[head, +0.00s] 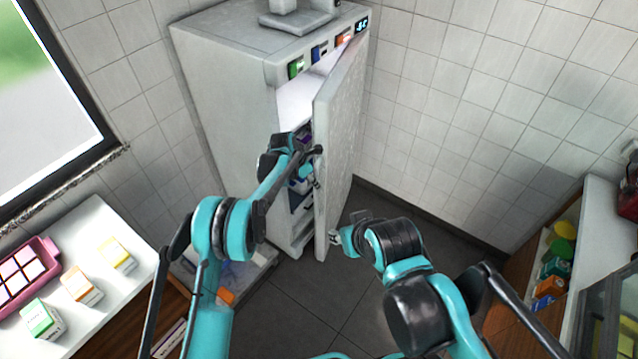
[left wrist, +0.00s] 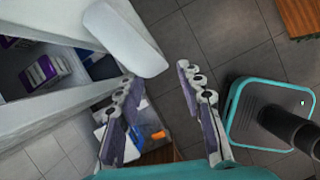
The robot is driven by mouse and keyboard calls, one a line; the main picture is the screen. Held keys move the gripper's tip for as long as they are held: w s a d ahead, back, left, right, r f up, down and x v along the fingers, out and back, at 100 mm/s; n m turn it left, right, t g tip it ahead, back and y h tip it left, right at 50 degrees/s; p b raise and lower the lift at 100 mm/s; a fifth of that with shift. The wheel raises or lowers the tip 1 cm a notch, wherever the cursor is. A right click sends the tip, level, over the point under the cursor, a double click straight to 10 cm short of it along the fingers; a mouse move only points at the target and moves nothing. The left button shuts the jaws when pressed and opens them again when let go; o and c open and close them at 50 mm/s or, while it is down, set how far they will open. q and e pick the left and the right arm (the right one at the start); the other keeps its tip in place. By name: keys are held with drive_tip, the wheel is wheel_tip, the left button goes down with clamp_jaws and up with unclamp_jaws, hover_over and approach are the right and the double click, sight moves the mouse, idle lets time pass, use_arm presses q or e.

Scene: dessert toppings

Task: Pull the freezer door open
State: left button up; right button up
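The white freezer (head: 225,90) stands against the back wall. Its door (head: 340,130) is partly open, hinged at the right, with a gap showing the shelves inside. My left gripper (head: 315,168) is at the door's free edge, on the side of the opening. In the left wrist view my left gripper (left wrist: 156,72) has its fingers apart with nothing between them. The rounded white door end (left wrist: 125,38) lies just beyond the left fingertip; I cannot tell whether they touch. My right gripper (head: 348,228) is low, near the door's bottom corner; its finger state is unclear.
Purple-and-white boxes (left wrist: 45,72) sit on a freezer shelf. A white counter (head: 95,225) with a pink tray (head: 25,270) and small cartons is at left. A shelf of colored items (head: 556,262) is at right. The dark floor (head: 330,300) between is clear.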

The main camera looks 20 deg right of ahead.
use_arm(q)
drive_tip(key=x, duration=0.5)
drive_tip(key=shift+d+f, duration=0.1)
drive_tip(key=shift+f, duration=0.2)
clamp_jaws()
